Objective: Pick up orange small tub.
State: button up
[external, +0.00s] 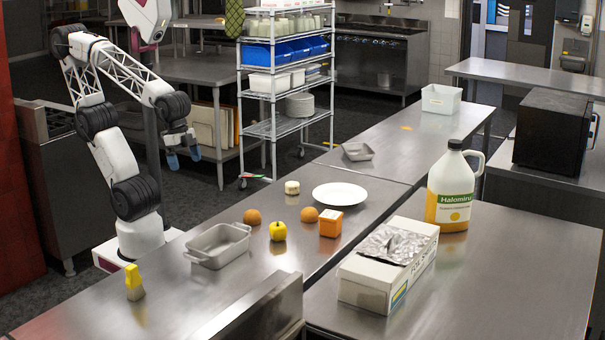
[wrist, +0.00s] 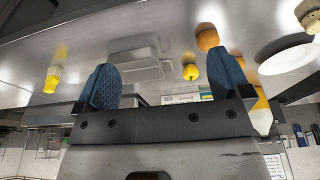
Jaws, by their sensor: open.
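The orange small tub (external: 331,222) is a small orange box with a pale lid. It sits upright on the steel table in the external view, right of the yellow apple (external: 278,230) and in front of the white plate (external: 340,194). An orange (external: 309,214) is close to its left side. My gripper (external: 184,157) is raised beyond the table's far left edge, well away from the tub. Its blue fingers are apart with nothing between them, also in the wrist view (wrist: 162,75). I cannot clearly make out the tub in the wrist view, where the right finger covers part of the scene.
A grey baking dish (external: 218,245), another orange (external: 252,217), a cream-coloured piece (external: 292,187) and a yellow item (external: 134,282) are on the same table. A foil box (external: 388,265) and a large jug (external: 450,190) stand to the right. Bare steel surrounds the dish.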

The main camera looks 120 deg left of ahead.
jog(key=w+a+m+t+y, duration=0.1)
jog(key=w+a+m+t, duration=0.25)
jog(key=w+m, duration=0.65)
jog(key=m+t+y, duration=0.1)
jog(key=m+t, duration=0.6)
jog(key=m, duration=1.6)
send_near(325, 213)
jog(key=x, duration=0.3)
jog(key=shift+w+d, duration=0.3)
jog(key=shift+w, duration=0.1)
jog(key=shift+w+a+f+m, duration=0.15)
jog(key=shift+w+f+m, duration=0.2)
jog(key=shift+m, duration=0.15)
jog(key=shift+x, duration=1.2)
jog(key=shift+w+f, duration=0.1)
jog(key=shift+w, duration=0.05)
jog(key=shift+x, duration=2.45)
